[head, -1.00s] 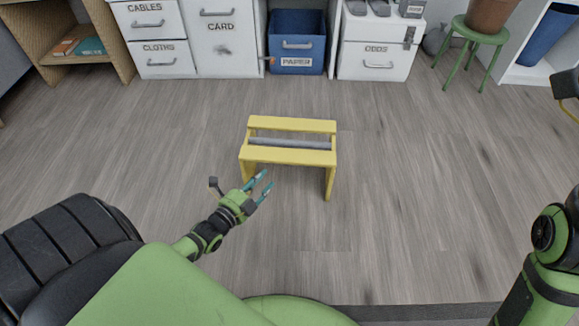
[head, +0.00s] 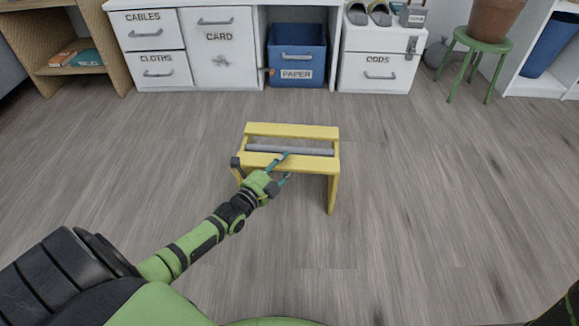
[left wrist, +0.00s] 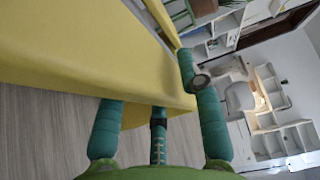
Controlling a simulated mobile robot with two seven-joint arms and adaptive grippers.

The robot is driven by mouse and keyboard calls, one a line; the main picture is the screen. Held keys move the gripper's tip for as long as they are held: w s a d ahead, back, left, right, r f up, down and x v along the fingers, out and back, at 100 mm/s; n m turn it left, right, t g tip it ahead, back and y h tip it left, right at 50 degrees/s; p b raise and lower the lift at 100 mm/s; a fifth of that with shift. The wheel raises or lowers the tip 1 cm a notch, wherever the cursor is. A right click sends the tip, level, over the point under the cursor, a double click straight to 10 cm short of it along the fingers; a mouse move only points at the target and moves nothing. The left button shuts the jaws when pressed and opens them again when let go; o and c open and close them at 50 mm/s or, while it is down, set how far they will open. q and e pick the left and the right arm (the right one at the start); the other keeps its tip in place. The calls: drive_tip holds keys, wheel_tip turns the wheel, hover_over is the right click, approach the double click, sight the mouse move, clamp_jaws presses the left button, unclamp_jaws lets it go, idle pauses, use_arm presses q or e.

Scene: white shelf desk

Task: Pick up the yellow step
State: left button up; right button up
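The yellow step (head: 291,131) stands upright on the floor in the middle of the head view, with two yellow slats and a grey bar (head: 305,151) between them. My left gripper (head: 285,166) is at its front slat, one finger reaching over the slat and the other lower at its front edge. In the left wrist view the yellow slat (left wrist: 70,50) fills the upper left. The fingers (left wrist: 150,92) there are spread, and one fingertip is hidden by the slat. I cannot tell whether they touch it. My right gripper is out of view.
White drawers (head: 221,45), a blue paper bin (head: 298,50) and an odds cabinet (head: 374,70) line the back. A green stool (head: 483,42) with a plant pot (head: 497,15) stands back right. The wooden floor (head: 430,190) around the step is clear.

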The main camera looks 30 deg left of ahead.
use_arm(q)
drive_tip(key=shift+w+b, duration=0.4)
drive_tip(key=shift+w, duration=0.8)
clamp_jaws()
drive_tip(key=shift+w+r, duration=0.1)
drive_tip(key=shift+r, duration=0.25)
